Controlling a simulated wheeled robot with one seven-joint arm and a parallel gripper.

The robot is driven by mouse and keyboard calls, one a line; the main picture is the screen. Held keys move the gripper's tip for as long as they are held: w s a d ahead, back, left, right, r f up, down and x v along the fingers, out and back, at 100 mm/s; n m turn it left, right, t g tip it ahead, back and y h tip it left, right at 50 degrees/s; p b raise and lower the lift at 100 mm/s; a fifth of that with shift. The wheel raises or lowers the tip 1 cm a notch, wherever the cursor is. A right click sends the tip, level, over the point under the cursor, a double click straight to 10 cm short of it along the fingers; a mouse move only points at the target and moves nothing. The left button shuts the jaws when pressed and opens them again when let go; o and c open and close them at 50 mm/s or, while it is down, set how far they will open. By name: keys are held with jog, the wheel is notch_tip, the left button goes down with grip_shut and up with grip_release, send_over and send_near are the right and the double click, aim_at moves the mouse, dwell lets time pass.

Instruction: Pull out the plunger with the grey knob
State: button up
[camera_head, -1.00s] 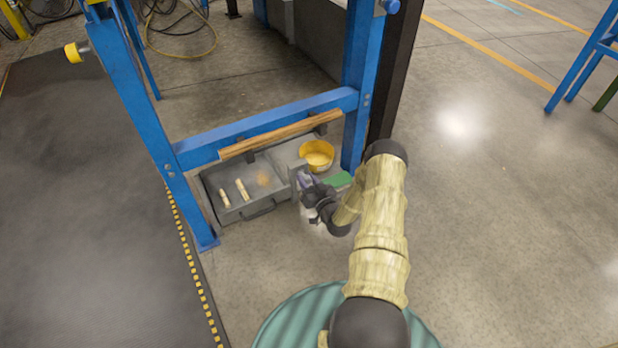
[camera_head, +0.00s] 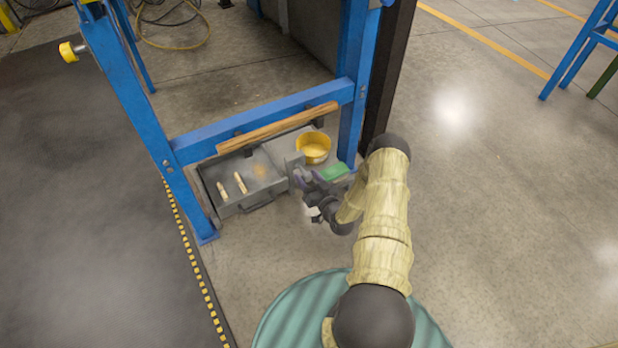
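My gripper (camera_head: 308,184) is low at the middle of the picture, by the right end of a grey drawer. It is close to a small grey upright plate (camera_head: 293,160); I cannot tell whether it touches it. The fingers are small and dark, so their opening cannot be made out. No grey knob can be told apart here; the gripper and wrist may hide it. A blue knob (camera_head: 388,3) shows at the top of the right post.
The blue frame (camera_head: 140,100) stands around the work spot, with a wooden bar (camera_head: 280,128) across it. The grey drawer (camera_head: 255,199) holds light turned pieces (camera_head: 240,183). A yellow bowl (camera_head: 313,148) and a green block (camera_head: 334,172) are beside my gripper.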

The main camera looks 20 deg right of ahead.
jog(key=shift+s, duration=0.1)
jog(key=s+d+p, duration=0.2)
jog(key=s+p, duration=0.5)
jog(key=s, duration=1)
jog(key=shift+p, duration=0.4)
